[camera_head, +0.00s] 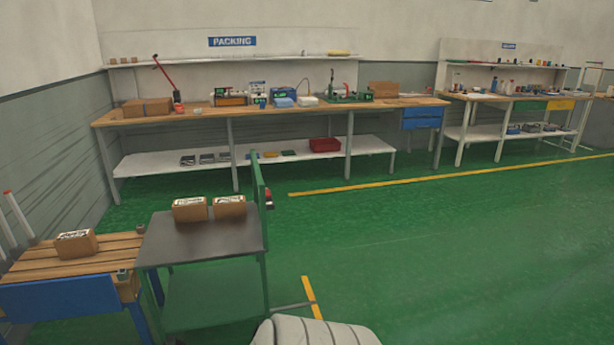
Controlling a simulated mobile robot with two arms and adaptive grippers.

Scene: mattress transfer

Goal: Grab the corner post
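Several upright posts show, and I cannot tell which one is the corner post. A green upright post (258,182) rises at the far right corner of a cart with a dark top (205,239). A small red and dark item (268,198) is at that post. A pale post with a red tip (18,213) stands at the left edge, behind a slatted wooden surface (100,254); another pale post (6,234) is partly cut off beside it. Neither of my grippers is in view.
Two cardboard boxes, a left one (189,209) and a right one (229,206), sit on the cart. Another box (76,243) sits on the slats. A packing bench (290,113) stands along the back wall. The green floor (460,240) is clear at right.

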